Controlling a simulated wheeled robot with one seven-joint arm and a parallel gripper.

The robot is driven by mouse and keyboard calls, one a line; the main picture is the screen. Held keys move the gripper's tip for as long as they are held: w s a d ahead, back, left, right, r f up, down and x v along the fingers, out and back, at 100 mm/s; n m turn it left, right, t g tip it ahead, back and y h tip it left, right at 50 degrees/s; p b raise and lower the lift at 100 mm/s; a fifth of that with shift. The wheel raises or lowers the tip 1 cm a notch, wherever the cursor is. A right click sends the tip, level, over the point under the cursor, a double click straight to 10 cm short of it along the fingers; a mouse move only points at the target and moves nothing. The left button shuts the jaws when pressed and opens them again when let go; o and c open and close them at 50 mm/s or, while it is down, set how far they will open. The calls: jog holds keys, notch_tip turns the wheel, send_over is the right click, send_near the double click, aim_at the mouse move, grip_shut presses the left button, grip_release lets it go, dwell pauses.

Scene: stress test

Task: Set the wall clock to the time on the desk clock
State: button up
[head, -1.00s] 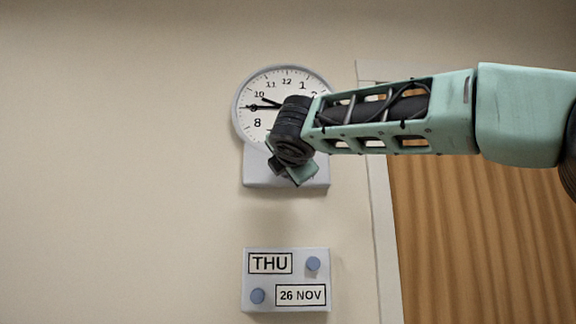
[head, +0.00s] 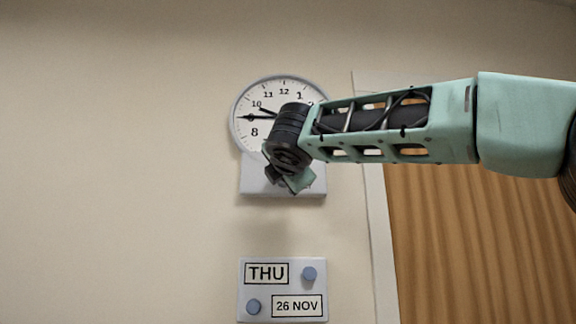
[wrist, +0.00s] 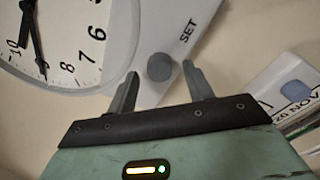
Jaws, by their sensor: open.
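The round white wall clock (head: 252,128) hangs on the wall above a grey box (head: 255,183). Its long hand points at the 9 and its short hand close to the 10; my arm covers its right side. It also shows in the wrist view (wrist: 110,35). There, a round grey knob (wrist: 160,67) beside the word SET is on the box. My gripper (wrist: 159,72) is open, its fingertips either side of the knob with gaps. I cannot tell how deep they reach. In the head view, my gripper (head: 290,182) is before the box. No desk clock is in view.
Below is a grey panel (head: 290,292) reading THU and 26 NOV, with two blue-grey knobs; part of it shows at right in the wrist view (wrist: 268,75). A brown wooden surface (head: 480,250) with a pale frame is at right. The wall at left is bare.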

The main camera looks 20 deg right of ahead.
jog(key=b+v, duration=0.5)
jog(key=v, duration=1.1)
jog(key=shift+s, duration=0.35)
jog(key=a+f+m+g+y, duration=0.1)
jog(key=a+f+g, duration=0.15)
jog(key=f, duration=0.85)
jog(key=a+f+m+g+y, duration=0.1)
jog(key=a+f+g+y, duration=0.15)
jog(key=f, duration=0.95)
jog(key=a+f+m+g+y, duration=0.15)
jog(key=f+g, duration=0.25)
jog(key=f, duration=0.7)
jog(key=s+d+f+m+g, duration=0.2)
jog(key=s+f, duration=0.4)
jog(key=f, duration=0.3)
jog(key=s+d+f+m+g, duration=0.2)
jog(key=s+f+m+g, duration=0.2)
jog(key=f, duration=0.6)
jog(key=s+d+f+m+g, duration=0.2)
jog(key=s+f+m, duration=0.3)
jog(key=s+f, duration=0.3)
jog(key=shift+s+f+m+g, duration=0.35)
jog(key=shift+f+g, duration=0.15)
jog(key=shift+f, duration=0.2)
